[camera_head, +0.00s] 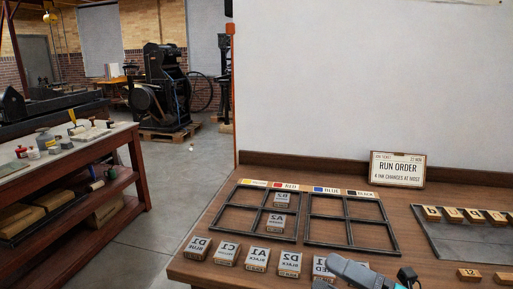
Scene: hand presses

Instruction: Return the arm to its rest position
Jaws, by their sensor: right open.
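My right gripper (365,273) shows at the bottom edge, right of centre, low over the front of the wooden table (225,208). Its jaws are open, and I see nothing held between them. The frame cuts off the rest of it. A labelled block (322,267) lies just left of it, partly covered; I cannot tell whether they touch. My left gripper is not in view.
Several labelled blocks (257,258) line the table's front. Two black grid frames (325,217) lie behind; the left one holds blocks (276,222). A run order sign (397,169) stands at the back. A grey tray (455,241) lies right. A wooden shelf bench (75,190) stands left.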

